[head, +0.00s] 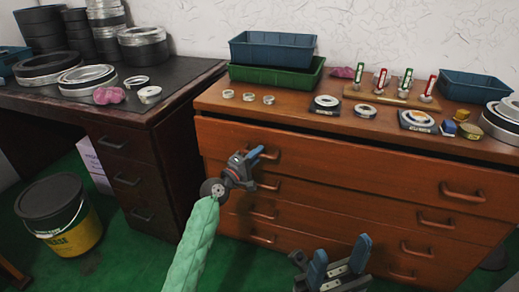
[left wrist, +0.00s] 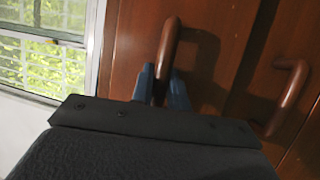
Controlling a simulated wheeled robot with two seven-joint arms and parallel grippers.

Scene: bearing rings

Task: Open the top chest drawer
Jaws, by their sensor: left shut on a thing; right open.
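The brown wooden chest (head: 350,205) has several drawers with curved handles. The top drawer (head: 365,178) has a left handle (head: 268,153) and a right handle (head: 462,191). My left gripper (head: 256,155) is at the top drawer's left handle. In the left wrist view its blue fingers stand on both sides of a handle (left wrist: 168,45), shut on it. A dark strip shows between chest top and top drawer front; I cannot tell how far the drawer is out. My right gripper (head: 340,263) is open and empty, low in front of the chest.
The chest top carries blue and green bins (head: 275,78), several bearing rings (head: 325,103) and a wooden stand (head: 390,94). A dark desk (head: 130,130) stands to the left, with a black and yellow bucket (head: 62,215) on the green floor before it.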

